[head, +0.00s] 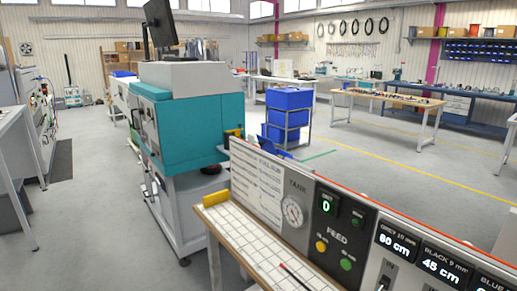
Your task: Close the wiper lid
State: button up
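I cannot make out a wiper lid for certain in the head view. A teal and grey machine (200,128) stands left of centre, with a dark monitor (160,28) above it. A small yellow and black part (234,133) sits at its right edge, too small to tell what it is. In front is a control panel (336,230) with a TANK dial (292,212), a FEED display (327,206) reading 0, and yellow and green buttons. My gripper is not in view.
A bench with a white gridded top (250,250) lies before the panel, with a yellow block (215,198) at its corner. Blue bins (288,100) stand on a rack behind. A wooden-topped table (390,97) is farther right. The floor at left (90,215) is mostly open.

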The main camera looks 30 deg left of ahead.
aim_at(266, 144)
jog(key=u, duration=1.1)
jog(key=k, duration=0.45)
jog(key=u, duration=1.05)
jog(key=i, duration=2.35)
jog(key=z, duration=0.9)
